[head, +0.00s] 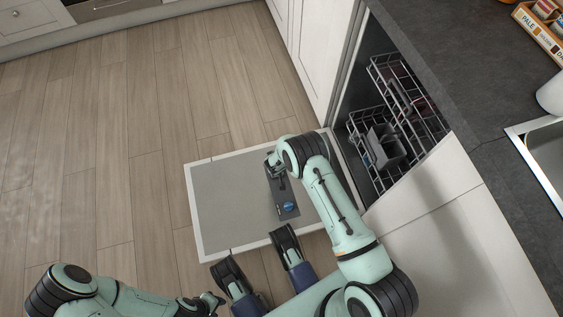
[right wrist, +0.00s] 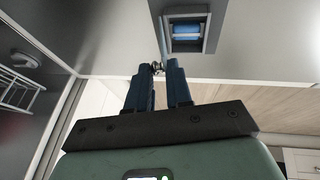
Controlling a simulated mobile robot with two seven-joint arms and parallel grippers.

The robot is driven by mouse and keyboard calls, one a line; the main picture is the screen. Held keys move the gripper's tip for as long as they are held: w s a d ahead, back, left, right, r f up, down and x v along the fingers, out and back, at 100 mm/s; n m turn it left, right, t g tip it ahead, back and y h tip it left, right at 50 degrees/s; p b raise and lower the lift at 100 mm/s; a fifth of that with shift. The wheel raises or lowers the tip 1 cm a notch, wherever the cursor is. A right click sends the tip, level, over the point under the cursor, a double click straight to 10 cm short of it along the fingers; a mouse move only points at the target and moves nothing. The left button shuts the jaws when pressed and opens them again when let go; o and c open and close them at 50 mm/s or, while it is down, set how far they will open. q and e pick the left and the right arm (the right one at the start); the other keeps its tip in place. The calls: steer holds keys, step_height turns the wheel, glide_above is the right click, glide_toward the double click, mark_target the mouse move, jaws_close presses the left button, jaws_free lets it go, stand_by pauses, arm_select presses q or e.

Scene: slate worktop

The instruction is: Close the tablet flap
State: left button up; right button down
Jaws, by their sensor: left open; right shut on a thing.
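The dishwasher door (head: 225,190) lies folded down, with a grey dispenser (head: 283,197) on its inner face. A blue tablet (head: 289,206) sits in the dispenser's recess; it also shows in the right wrist view (right wrist: 187,30). The tablet flap (right wrist: 163,38) appears as a thin edge standing open beside the recess. My right gripper (right wrist: 158,68) is shut on a small part at the flap's end; the exact contact is unclear. In the head view the right gripper (head: 276,174) is partly hidden by its wrist. My left gripper (head: 257,258) is open and empty near the door's front edge.
Wire racks (head: 385,120) stand inside the dishwasher to the right of the door. White cabinet fronts (head: 450,230) and the slate worktop (head: 450,60) are further right. The wooden floor (head: 110,130) on the left is clear.

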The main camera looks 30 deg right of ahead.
steer(key=shift+a+h, duration=0.4)
steer(key=shift+h, duration=0.2)
steer(key=h, duration=0.1)
steer(key=a, duration=0.1)
steer(key=h, duration=0.1)
steer(key=shift+w+a+f+n+g+h, duration=0.25)
steer(key=shift+a+f+n+g+h, duration=0.05)
steer(key=shift+a+f+n+g, duration=0.1)
arm_select(q)
steer(key=shift+s+f, duration=0.15)
steer(key=shift+s, duration=0.15)
arm_select(e)
steer(key=shift+w+a+f+n+h, duration=0.15)
steer(key=shift+a+h, duration=0.1)
steer(key=shift+h, duration=0.35)
steer(key=shift+a+f+n+h, duration=0.15)
steer(key=shift+a+h, duration=0.05)
steer(key=shift+h, duration=0.4)
steer(key=c, duration=1.1)
jaws_free()
